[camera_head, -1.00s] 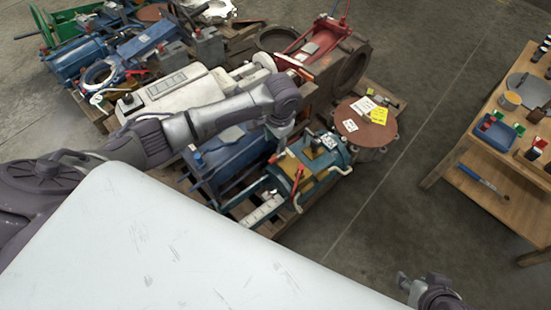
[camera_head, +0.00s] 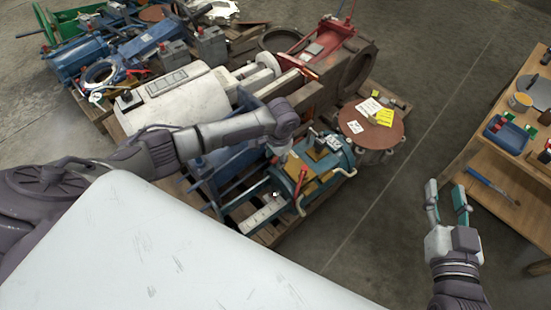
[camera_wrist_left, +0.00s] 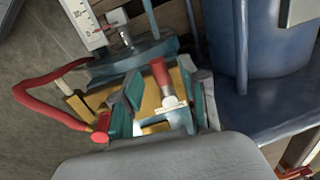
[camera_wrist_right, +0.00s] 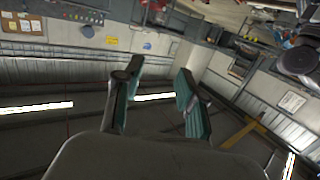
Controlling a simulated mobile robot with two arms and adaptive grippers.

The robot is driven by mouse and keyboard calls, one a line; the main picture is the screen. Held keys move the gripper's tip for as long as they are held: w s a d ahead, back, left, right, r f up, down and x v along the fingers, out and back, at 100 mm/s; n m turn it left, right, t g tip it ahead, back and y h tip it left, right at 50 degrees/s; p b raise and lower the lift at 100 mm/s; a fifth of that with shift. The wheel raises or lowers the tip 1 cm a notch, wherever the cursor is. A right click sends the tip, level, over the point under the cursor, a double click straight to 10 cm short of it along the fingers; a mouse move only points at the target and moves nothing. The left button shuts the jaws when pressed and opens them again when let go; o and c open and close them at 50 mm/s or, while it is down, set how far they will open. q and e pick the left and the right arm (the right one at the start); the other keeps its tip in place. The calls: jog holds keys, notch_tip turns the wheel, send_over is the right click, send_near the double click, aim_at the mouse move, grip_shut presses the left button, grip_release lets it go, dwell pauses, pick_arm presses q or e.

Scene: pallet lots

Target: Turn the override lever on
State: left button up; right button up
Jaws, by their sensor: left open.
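A lever with a red grip (camera_wrist_left: 160,72) and a pale base stands on a yellow plate of the teal machine (camera_wrist_left: 140,52) in the left wrist view. My left gripper (camera_wrist_left: 160,90) is open, its teal fingers on either side of the lever; I cannot tell whether they touch it. In the head view the teal machine (camera_head: 343,158) sits on a pallet, with my left wrist above its left side; the left fingers are hard to make out there. My right gripper (camera_head: 446,190) is open and empty over the floor; its spread fingers also show in its wrist view (camera_wrist_right: 160,72).
A curved red handle (camera_wrist_left: 45,85) lies left of my left fingers and a blue cylinder (camera_wrist_left: 260,38) right of them. A rusty round lid (camera_head: 352,112) with tags stands beside the machine. A wooden bench (camera_head: 490,155) is at the right, with clear floor between.

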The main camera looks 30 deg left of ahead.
pick_arm(q)
jog(key=shift+f, duration=0.2)
pick_arm(e)
jog(key=shift+w+a+r+t, duration=0.1)
jog(key=shift+r+t, duration=0.2)
jog(key=shift+r, duration=0.15)
pick_arm(q)
jog(key=shift+c, duration=0.3)
grip_shut()
